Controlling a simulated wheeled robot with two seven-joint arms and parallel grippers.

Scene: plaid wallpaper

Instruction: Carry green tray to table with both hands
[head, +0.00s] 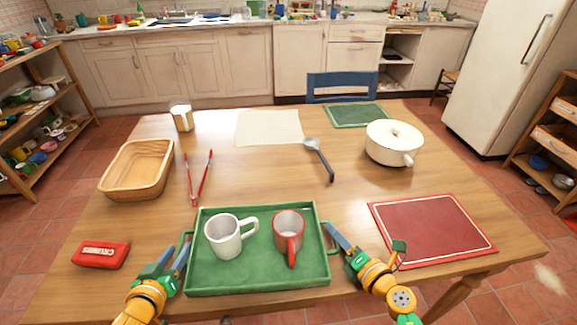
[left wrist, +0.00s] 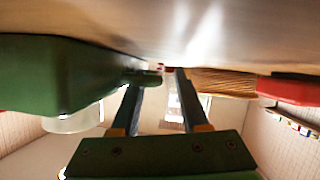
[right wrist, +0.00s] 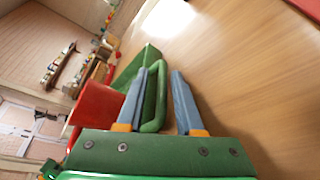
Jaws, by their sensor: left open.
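The green tray (head: 258,282) lies flat on the wooden table near its front edge. It carries a white mug (head: 224,238) and a red mug with a grey inside (head: 289,232), both upright. My left gripper (head: 176,257) is open at the tray's left handle, whose end (left wrist: 147,77) shows between the fingers in the left wrist view. My right gripper (head: 337,240) is open at the right handle. In the right wrist view that handle (right wrist: 160,100) lies between the two fingers, with a gap to the right finger.
A red box (head: 101,254) lies left of my left gripper. A red mat (head: 432,230) lies to the right. Behind are a basket (head: 137,170), red tongs (head: 203,180), a ladle (head: 320,160), a white pot (head: 391,145) and a bare cream mat (head: 268,128).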

